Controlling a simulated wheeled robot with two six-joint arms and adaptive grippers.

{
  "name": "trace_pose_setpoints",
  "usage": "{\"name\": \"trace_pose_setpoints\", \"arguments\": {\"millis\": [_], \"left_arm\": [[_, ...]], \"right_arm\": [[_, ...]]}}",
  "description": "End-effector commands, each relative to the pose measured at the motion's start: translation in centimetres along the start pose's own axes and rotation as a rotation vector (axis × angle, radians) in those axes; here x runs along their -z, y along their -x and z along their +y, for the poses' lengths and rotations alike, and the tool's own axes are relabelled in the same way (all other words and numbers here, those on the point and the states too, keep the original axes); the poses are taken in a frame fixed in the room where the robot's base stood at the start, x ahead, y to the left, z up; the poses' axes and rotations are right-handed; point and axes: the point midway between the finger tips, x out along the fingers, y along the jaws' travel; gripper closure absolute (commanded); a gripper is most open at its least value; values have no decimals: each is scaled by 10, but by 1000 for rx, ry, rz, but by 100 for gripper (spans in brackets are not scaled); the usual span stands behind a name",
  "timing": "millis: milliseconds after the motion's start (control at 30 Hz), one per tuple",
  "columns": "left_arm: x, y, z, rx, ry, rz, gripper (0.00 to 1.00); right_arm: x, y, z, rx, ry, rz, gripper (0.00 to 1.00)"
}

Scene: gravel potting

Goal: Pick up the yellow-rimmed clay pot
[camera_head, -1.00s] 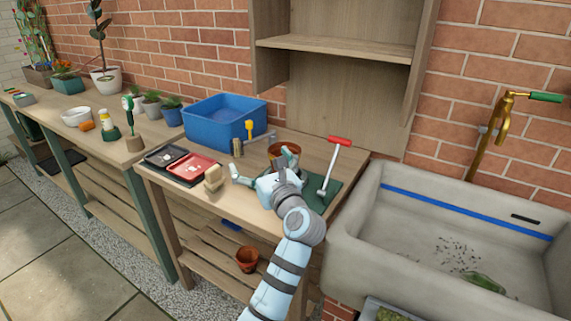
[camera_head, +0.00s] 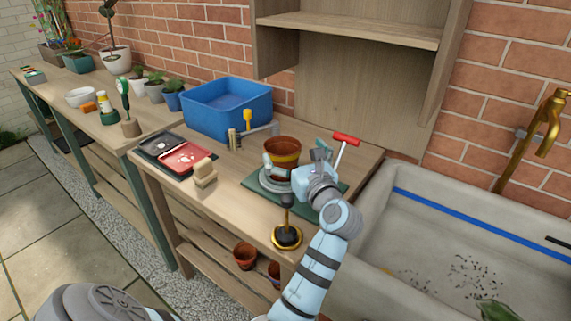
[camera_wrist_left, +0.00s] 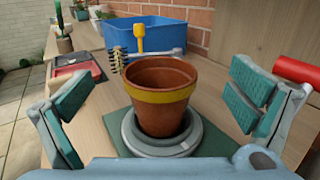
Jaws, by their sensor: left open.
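The clay pot (camera_head: 283,147) with a yellow band below its lip stands upright on a grey round stand (camera_head: 270,187), which sits on a green mat (camera_head: 254,184). In the left wrist view the pot (camera_wrist_left: 160,97) is centred, with the stand (camera_wrist_left: 133,139) under it. My left gripper (camera_head: 296,157) is open, one finger on each side of the pot. In the left wrist view there are gaps between both fingers and the pot, and nothing is held. My right gripper is not in view.
A red-handled hammer (camera_head: 346,139) stands close to the right of the pot. A black and gold round tool (camera_head: 287,238) is near the table's front edge. A blue bin (camera_head: 228,108), red tray (camera_head: 184,157) and wooden brush (camera_head: 204,172) are left. The sink (camera_head: 430,235) is right.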

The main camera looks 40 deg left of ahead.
Motion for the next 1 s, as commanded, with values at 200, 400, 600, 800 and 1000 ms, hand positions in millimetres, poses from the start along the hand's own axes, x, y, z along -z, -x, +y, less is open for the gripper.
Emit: {"name": "trace_pose_setpoints", "arguments": {"millis": [200, 400, 600, 800, 1000], "left_arm": [[38, -12, 0, -1, 0, -4, 0], [38, -46, 0, -1, -1, -5, 0], [37, -75, 0, -1, 0, -2, 0], [36, -75, 0, 0, 1, 0, 3], [36, -75, 0, 0, 1, 0, 35]], "right_arm": [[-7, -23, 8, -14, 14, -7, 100], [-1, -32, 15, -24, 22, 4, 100], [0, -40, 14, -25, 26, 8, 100], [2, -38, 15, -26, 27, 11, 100], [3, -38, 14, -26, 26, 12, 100]]}}
